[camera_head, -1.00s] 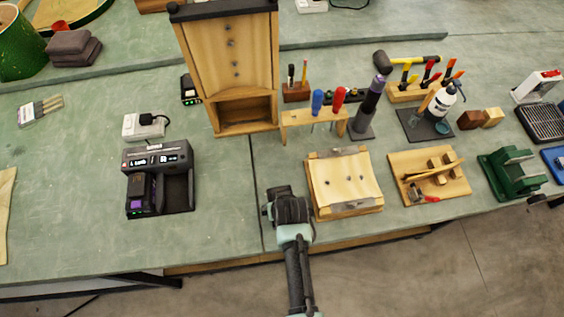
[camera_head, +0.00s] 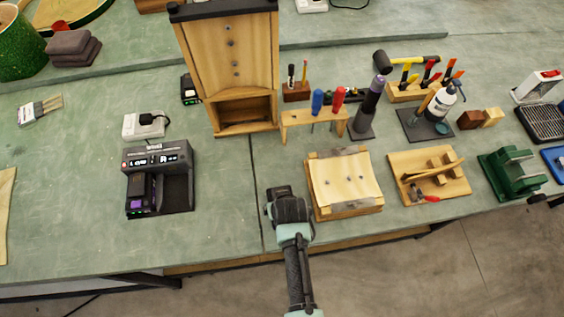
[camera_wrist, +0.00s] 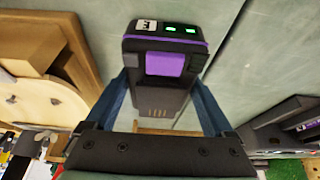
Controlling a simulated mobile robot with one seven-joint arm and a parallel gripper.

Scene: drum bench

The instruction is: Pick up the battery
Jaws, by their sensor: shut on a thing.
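The battery (camera_wrist: 164,62) is a dark block with a purple panel, a purple stripe and two green lights on its top end. In the wrist view it sits between the two blue fingers of my gripper (camera_wrist: 163,98), which are shut on it. In the head view my gripper (camera_head: 281,195) is over the front of the bench, left of the curved wooden block. The held battery is mostly hidden there by my gripper and wrist. Another black and purple block (camera_head: 140,192) with a green light sits in the black charger (camera_head: 177,185) at left.
The curved wooden block (camera_head: 343,181) stands close to the right of my gripper. A tall wooden cabinet (camera_head: 232,60) stands behind, beside a screwdriver rack (camera_head: 315,118). Bare green bench (camera_head: 228,190) lies between the charger and my gripper.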

